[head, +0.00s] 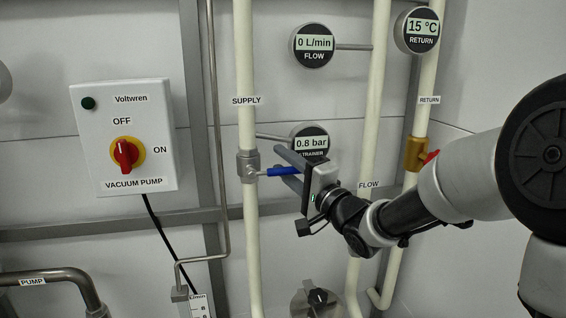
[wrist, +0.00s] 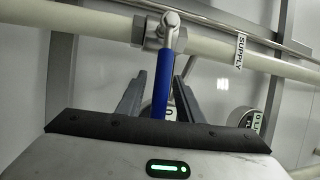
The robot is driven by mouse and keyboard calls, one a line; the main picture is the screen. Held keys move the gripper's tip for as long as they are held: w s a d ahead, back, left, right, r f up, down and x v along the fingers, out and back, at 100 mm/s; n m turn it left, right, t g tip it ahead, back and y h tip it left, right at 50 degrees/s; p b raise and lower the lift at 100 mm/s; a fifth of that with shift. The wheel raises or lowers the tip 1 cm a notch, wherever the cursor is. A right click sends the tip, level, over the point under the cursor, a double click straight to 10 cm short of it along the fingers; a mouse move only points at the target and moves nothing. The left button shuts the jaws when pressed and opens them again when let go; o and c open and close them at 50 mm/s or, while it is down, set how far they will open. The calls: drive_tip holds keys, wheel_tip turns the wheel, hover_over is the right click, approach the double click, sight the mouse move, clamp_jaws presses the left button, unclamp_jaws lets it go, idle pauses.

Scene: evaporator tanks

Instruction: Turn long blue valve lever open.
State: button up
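The long blue valve lever (head: 284,171) sticks out to the right from a metal valve (head: 248,166) on the vertical SUPPLY pipe (head: 245,120). It lies roughly level, across the pipe. My gripper (head: 279,163) is open around the lever, one finger above it and one below. In the wrist view, the blue lever (wrist: 163,82) runs between the two grey fingers (wrist: 163,76), with a gap visible on each side. The lever's outer end is partly hidden behind the gripper body.
A pressure gauge (head: 310,130) sits close behind my upper finger. The FLOW pipe (head: 371,130) stands behind my wrist. A yellow valve with a red handle (head: 430,157) is on the RETURN pipe near my forearm. A vacuum pump switch box (head: 125,137) hangs at left.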

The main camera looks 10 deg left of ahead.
drive_tip(key=shift+w+a, duration=0.15)
clamp_jaws()
idle(0.4)
